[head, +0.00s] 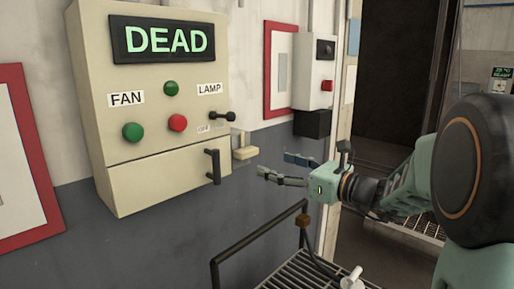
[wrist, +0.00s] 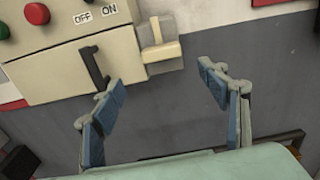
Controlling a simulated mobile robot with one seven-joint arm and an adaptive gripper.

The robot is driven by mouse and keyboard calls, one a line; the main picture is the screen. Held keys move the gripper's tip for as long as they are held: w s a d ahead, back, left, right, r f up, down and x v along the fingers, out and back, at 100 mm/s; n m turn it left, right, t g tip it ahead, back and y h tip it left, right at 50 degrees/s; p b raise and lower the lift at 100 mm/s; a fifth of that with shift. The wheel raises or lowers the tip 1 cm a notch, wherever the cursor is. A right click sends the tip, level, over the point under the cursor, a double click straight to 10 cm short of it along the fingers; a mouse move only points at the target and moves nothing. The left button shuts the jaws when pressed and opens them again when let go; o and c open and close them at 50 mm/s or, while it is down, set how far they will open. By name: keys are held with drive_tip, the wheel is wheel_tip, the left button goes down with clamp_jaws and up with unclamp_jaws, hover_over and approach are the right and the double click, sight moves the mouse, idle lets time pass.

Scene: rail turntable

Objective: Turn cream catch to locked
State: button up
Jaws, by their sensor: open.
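The cream catch (head: 244,152) sits at the right side of the cream control box, by its lower corner. In the wrist view the catch (wrist: 161,50) shows as a cream block with a slot and a small upright part above it. My gripper (head: 262,172) is open and empty. In the head view it is just to the right of and below the catch. In the wrist view its fingers (wrist: 160,85) are spread, with the catch above and between them, apart from both. No lock marking is readable on the catch.
The control box (head: 150,165) has a display reading DEAD, green and red buttons, a lamp switch (head: 223,116) and a black handle (head: 213,167). A red-framed panel (head: 282,70) and a small grey box (head: 315,72) are on the wall. A black-railed grated platform (head: 300,272) lies below my gripper.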

sight(251, 152)
drive_tip(key=x, duration=0.3)
drive_tip(key=p+x, duration=0.1)
drive_tip(key=x, duration=0.3)
drive_tip(key=r+p+x, duration=0.1)
drive_tip(key=x, duration=0.2)
drive_tip(key=shift+w+a, duration=0.1)
drive_tip(key=shift+w, duration=0.15)
drive_tip(key=c, duration=1.2)
